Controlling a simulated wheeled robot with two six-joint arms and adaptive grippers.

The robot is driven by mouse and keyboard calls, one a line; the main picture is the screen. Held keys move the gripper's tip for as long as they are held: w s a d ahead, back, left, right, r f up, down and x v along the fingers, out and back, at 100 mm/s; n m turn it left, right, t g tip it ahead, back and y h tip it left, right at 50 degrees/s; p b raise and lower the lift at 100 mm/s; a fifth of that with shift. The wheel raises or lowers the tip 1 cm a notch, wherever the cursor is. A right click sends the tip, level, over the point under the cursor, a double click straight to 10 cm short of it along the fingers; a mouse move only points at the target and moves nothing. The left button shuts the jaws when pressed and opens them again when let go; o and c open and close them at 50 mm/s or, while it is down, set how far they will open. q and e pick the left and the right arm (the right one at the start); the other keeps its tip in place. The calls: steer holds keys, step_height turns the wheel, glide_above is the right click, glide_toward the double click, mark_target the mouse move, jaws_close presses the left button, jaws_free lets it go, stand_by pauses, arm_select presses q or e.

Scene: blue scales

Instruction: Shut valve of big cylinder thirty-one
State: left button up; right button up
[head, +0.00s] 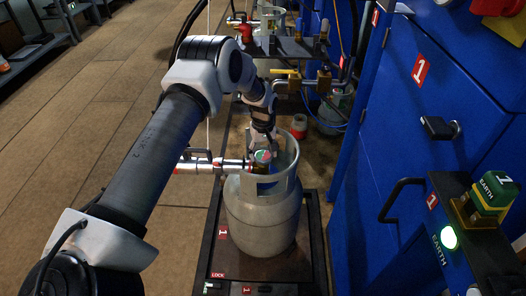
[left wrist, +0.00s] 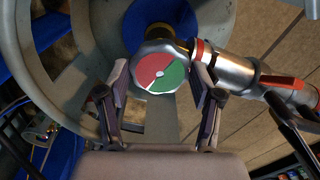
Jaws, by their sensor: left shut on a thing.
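The big grey gas cylinder (head: 262,215) stands upright on a dark scale platform (head: 312,240) with small red labels marked 1. Its valve knob (head: 263,156), with a red and green top, sits inside the cylinder's collar; it also shows in the left wrist view (left wrist: 160,73). My left gripper (head: 264,146) reaches down into the collar from above. In the left wrist view its fingers (left wrist: 160,85) stand on either side of the knob and are shut on it. A silver filling connector (head: 198,163) joins the valve from the left. My right gripper is not in view.
A blue cabinet (head: 400,130) with a black handle stands close on the right. A lit green lamp (head: 448,238) and a green EARTH clamp (head: 493,192) are at the lower right. Another cylinder (head: 270,18) stands behind. The floor at left is clear.

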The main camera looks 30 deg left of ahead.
arm_select(q)
steer(key=m, duration=0.3)
steer(key=shift+m+p, duration=0.3)
steer(key=shift+p, duration=0.1)
steer(key=m, duration=0.3)
steer(key=shift+m, duration=0.3)
steer(key=m, duration=0.3)
steer(key=shift+m, duration=0.4)
steer(key=m, duration=0.8)
steer(key=shift+d, duration=0.1)
steer(key=m+b, duration=0.1)
steer(key=m, duration=0.3)
steer(key=shift+m, duration=0.3)
steer(key=m, duration=0.4)
steer(key=shift+b, duration=0.35)
steer(key=shift+m, duration=2.1)
